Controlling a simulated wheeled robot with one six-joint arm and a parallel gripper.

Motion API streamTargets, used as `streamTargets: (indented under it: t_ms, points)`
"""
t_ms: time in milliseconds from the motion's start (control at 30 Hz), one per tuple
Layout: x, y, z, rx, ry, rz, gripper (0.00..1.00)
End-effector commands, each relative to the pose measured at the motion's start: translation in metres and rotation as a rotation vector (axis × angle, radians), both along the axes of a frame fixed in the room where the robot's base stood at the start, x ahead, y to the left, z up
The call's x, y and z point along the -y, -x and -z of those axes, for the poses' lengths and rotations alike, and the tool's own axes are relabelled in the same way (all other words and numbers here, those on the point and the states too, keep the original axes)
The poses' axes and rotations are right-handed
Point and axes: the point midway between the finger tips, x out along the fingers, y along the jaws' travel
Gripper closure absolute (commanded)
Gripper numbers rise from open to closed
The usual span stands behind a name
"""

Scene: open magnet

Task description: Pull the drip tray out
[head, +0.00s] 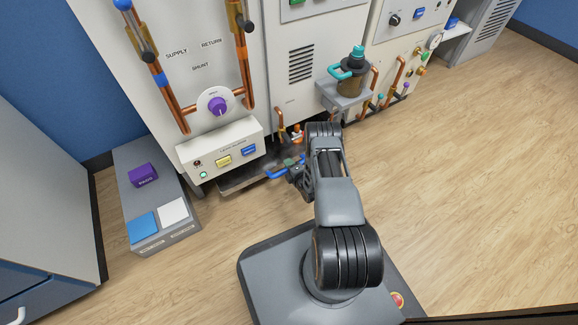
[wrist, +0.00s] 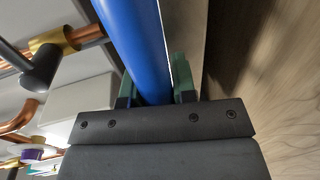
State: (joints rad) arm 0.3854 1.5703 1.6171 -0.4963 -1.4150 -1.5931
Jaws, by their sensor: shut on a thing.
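The drip tray (head: 232,185) is a grey metal tray low at the foot of the machine, under the white button panel. Its blue handle (head: 280,173) sticks out on the right side, and my arm hides part of the tray and handle. My gripper (head: 291,165) is at the handle, low in front of the machine. In the wrist view the blue handle (wrist: 135,40) runs between the two green finger pads of my gripper (wrist: 158,92), which is shut on it. A grey metal edge lies just right of the handle there.
The white button panel (head: 222,153) overhangs the tray. A low grey bench (head: 160,190) with purple, blue and white blocks stands at left. Copper pipes run along the machine. Wood floor (head: 460,180) at right is clear.

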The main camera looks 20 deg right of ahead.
Motion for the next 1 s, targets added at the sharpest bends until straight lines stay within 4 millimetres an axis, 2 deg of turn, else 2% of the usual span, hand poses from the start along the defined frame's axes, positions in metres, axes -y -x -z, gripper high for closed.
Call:
streamTargets:
  t_ms: [100,367,533,667,1000]
  points:
    - [0.000,0.000,0.000,0.000,0.000,0.001,1.00]
    - [0.000,0.001,0.000,-0.001,0.000,0.000,1.00]
    - [-0.001,0.013,-0.001,-0.004,0.000,-0.004,1.00]
    - [0.001,0.036,-0.002,-0.005,-0.002,-0.004,1.00]
    - [0.017,0.116,0.000,-0.002,0.000,0.009,1.00]
